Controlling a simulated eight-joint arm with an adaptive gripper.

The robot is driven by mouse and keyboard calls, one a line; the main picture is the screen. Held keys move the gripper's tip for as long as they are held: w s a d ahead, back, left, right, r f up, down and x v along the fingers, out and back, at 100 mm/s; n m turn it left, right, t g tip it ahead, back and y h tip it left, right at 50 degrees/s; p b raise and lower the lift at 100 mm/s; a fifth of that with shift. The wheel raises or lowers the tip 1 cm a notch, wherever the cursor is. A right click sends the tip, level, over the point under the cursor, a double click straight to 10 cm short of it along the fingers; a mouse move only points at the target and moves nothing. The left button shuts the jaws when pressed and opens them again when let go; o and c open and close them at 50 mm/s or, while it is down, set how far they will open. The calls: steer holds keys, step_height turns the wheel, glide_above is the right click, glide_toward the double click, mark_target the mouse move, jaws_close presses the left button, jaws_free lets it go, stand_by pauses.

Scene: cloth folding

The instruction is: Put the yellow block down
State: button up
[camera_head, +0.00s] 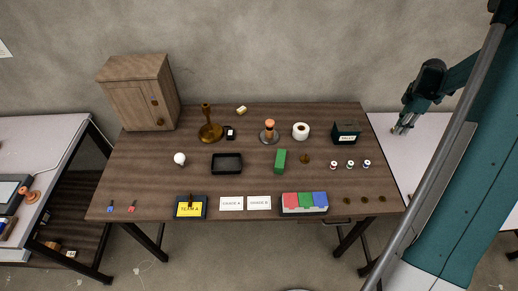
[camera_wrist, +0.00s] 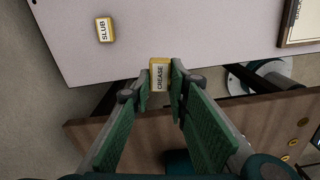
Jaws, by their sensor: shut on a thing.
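My gripper (camera_wrist: 161,88) is shut on a yellow block (camera_wrist: 158,73) with a white label reading GREASE, held between its two fingertips in the wrist view. In the head view my gripper (camera_head: 400,128) hangs at the right, beside the wooden table and over the pale side table; the block in it is too small to make out there. A second yellow block (camera_wrist: 105,30), labelled SLUB, lies on the pale table (camera_wrist: 75,60) in the wrist view.
The wooden table (camera_head: 250,178) carries a cabinet (camera_head: 140,95), a brass candlestick (camera_head: 209,130), a black tray (camera_head: 227,163), a green block (camera_head: 280,161) and a dark labelled box (camera_head: 346,133). A framed board (camera_wrist: 300,25) sits at the wrist view's upper right. The pale table is clear around the SLUB block.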

steer(key=shift+n, duration=0.3)
steer(key=w+a, duration=0.2)
steer(key=a, duration=0.2)
steer(key=w+a+r, duration=0.1)
steer(key=w+a, duration=0.1)
steer(key=a, duration=0.3)
steer(key=w+a+r+p, duration=0.1)
steer(key=w+a, duration=0.2)
steer(key=a, duration=0.1)
steer(key=shift+a+r, duration=0.15)
steer(key=shift+a, duration=0.05)
steer(key=w+a+r, duration=0.2)
steer(key=w+a, duration=0.2)
steer(key=a, duration=0.8)
step_height(320, 180, up, 3)
steer(key=n+p, duration=0.1)
steer(key=p, duration=0.2)
glide_above(286, 117)
steer(key=shift+r, duration=0.2)
steer(key=shift+f+b, duration=0.6)
steer(key=shift+f, duration=2.5)
steer(key=shift+f, duration=1.9)
steer(key=shift+f+b, duration=0.1)
steer(key=shift+b, duration=0.25)
